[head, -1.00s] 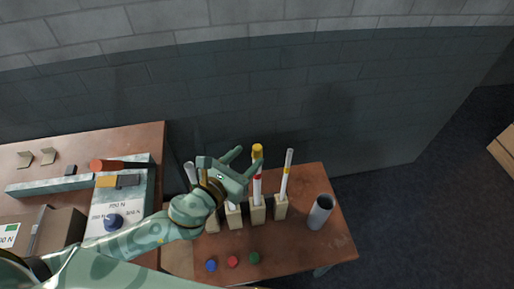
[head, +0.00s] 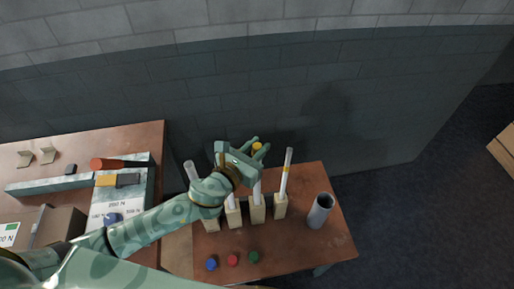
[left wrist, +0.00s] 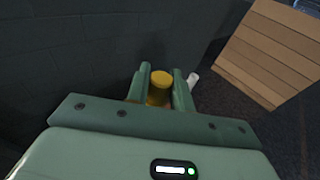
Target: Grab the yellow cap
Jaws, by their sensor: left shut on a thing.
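The yellow cap (head: 257,147) sits on top of a white upright tube (head: 256,192) that stands in a wooden block. My left gripper (head: 259,148) is at the top of that tube, shut on the yellow cap, with one finger on either side. In the left wrist view the yellow cap (left wrist: 160,85) shows between the two fingertips (left wrist: 160,88). The gripper hides part of the tube just under the cap. My right gripper is not in view.
More tubes stand in wooden blocks, one with a yellow band (head: 286,172) close on the right. Blue (head: 211,264), red (head: 233,260) and green (head: 254,257) caps lie in front. A grey cup (head: 320,210) stands at right. A wall is behind.

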